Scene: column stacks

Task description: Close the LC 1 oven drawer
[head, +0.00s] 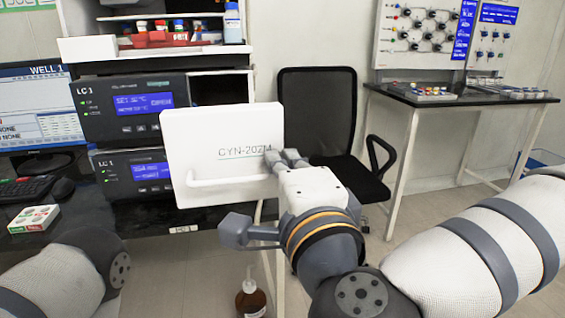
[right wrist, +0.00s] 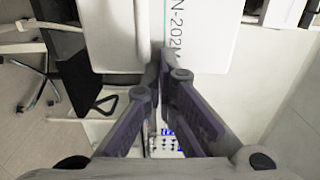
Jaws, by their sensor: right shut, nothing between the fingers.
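The LC 1 oven drawer (head: 205,135) has a white front panel marked CYN-202M, with a bar handle (head: 232,180) low on it. The panel stands out in front of the dark LC 1 stack, so the drawer appears open. My right gripper (head: 291,158) is shut and empty at the panel's right part, near the end of the lettering. In the right wrist view the closed fingertips (right wrist: 165,58) overlap the white panel (right wrist: 115,35); I cannot tell whether they touch it. My left arm shows at the lower left, but its gripper is out of view.
Dark LC 1 units (head: 130,107) stand behind and left of the panel. A black chair (head: 318,105) and a table (head: 460,97) with lab gear are behind on the right. A brown bottle (head: 250,298) is low in front. A small box (head: 34,219) lies on the left desk.

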